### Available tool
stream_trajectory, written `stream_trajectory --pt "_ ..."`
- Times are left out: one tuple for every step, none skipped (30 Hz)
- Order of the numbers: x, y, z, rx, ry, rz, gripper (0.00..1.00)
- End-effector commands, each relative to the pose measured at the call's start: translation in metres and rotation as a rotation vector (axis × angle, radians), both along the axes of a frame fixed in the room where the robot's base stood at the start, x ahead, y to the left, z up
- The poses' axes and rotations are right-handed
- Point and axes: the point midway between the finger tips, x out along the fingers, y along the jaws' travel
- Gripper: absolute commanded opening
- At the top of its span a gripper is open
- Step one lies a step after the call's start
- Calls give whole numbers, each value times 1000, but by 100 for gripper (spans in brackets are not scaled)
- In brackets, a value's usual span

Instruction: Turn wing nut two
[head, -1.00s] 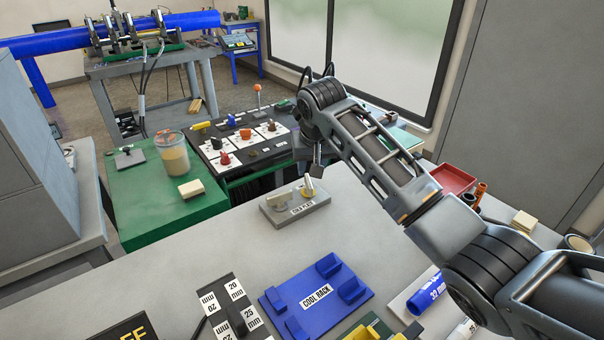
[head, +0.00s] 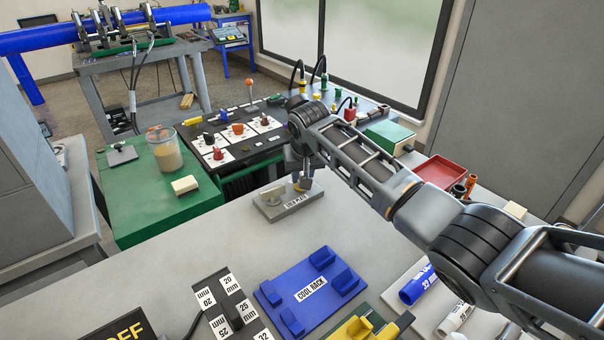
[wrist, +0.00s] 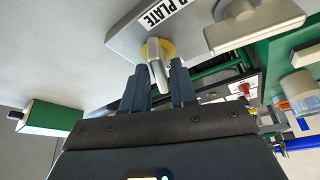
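A grey plate block (head: 290,206) with a label ending in "PLATE" sits on the grey bench and also shows in the wrist view (wrist: 130,30). It carries two pale wing nuts. The left one in the head view (head: 274,195) is the large cream one at the upper right of the wrist view (wrist: 255,22). The other wing nut (wrist: 158,58), on a yellow round base, is at the fingertips. My gripper (wrist: 159,72) points at it, with one finger on each side of its wing and little room between. Firm contact is not visible. In the head view my gripper (head: 303,182) partly hides this nut.
A blue cool rack (head: 290,270), a black size block (head: 232,300) and a blue pipe piece (head: 415,290) lie on the near bench. A green-topped table with a jar (head: 164,150) and a black panel (head: 235,145) stand behind the plate. A red tray (head: 440,172) is at right.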

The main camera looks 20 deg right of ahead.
Motion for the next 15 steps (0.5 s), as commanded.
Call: stream_trajectory --pt "0 0 0 0 0 0 22" --pt "0 0 0 0 0 0 19" --pt "0 0 0 0 0 0 15" --pt "0 0 0 0 0 0 12" --pt "0 0 0 0 0 0 10" --pt "0 0 0 0 0 0 6" --pt "0 0 0 0 0 0 3" --pt "0 0 0 0 0 0 0" --pt "0 0 0 0 0 0 0" --pt "0 0 0 0 0 0 0" --pt "0 0 0 0 0 0 0" --pt "0 0 0 0 0 0 0" --pt "0 0 0 0 0 0 0" --pt "0 0 0 1 0 1 0" --pt "0 0 0 1 1 3 0"
